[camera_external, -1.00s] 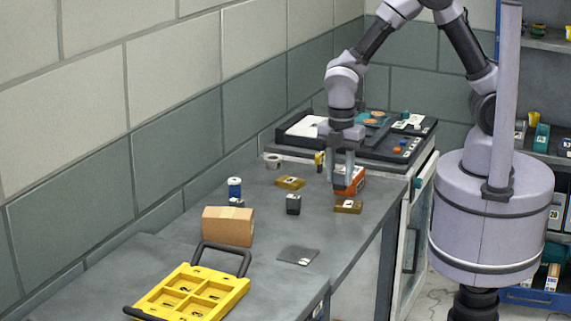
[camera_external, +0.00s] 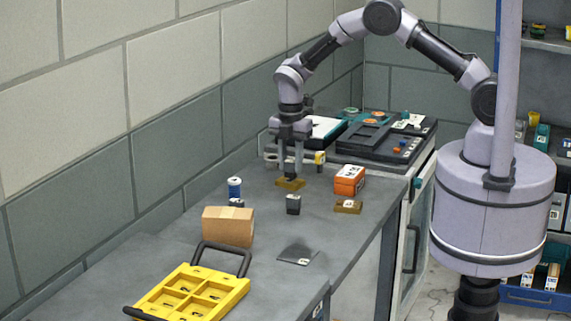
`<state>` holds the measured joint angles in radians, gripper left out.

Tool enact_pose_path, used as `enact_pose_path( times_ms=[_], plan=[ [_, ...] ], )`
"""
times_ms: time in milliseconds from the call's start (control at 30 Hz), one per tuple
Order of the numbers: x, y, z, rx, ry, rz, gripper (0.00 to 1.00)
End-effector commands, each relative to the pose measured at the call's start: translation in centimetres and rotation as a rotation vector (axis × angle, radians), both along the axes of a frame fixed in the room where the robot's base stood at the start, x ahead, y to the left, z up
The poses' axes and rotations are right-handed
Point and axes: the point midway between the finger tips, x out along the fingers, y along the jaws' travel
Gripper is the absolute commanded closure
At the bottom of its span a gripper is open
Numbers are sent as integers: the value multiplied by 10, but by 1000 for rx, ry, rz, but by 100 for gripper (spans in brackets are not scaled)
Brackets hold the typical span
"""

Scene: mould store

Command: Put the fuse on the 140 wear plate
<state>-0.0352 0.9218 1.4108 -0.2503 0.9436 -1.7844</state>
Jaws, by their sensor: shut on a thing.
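My gripper (camera_external: 291,177) is at the back left part of the bench, pointing down. It is shut on a small dark thing, likely the fuse (camera_external: 291,179), mostly hidden between the fingers. The thing is right over a brass-coloured plate (camera_external: 283,187) with a small label; I cannot tell whether it touches the plate. A second brass-coloured plate (camera_external: 347,207) lies to the right, and a dark grey plate (camera_external: 298,255) lies nearer the front. The plates' numbers are too small to read, so I cannot tell which is the 140 wear plate.
An orange box (camera_external: 350,179) stands to the right of my gripper. A dark block (camera_external: 293,205) stands just in front. A blue-and-white can (camera_external: 235,187), a cardboard box (camera_external: 228,226) and a yellow tray (camera_external: 240,287) are nearer. Bench between the dark block and grey plate is clear.

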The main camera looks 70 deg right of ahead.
Motion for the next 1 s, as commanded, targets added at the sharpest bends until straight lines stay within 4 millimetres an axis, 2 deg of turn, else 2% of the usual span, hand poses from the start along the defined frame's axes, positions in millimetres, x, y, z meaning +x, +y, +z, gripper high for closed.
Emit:
enact_pose_path(
  times_ms=[33,367,400,500,800,867,1000],
  plan=[
    [0,0,-8,0,-1,1,100],
    [0,0,-10,0,-1,0,100],
    [0,0,-10,0,-2,0,62],
    [0,0,-9,0,-1,0,46],
    [0,0,-6,0,-2,0,46],
    [1,0,2,0,-4,0,46],
    [1,1,41,1,-5,0,46]
  ],
)
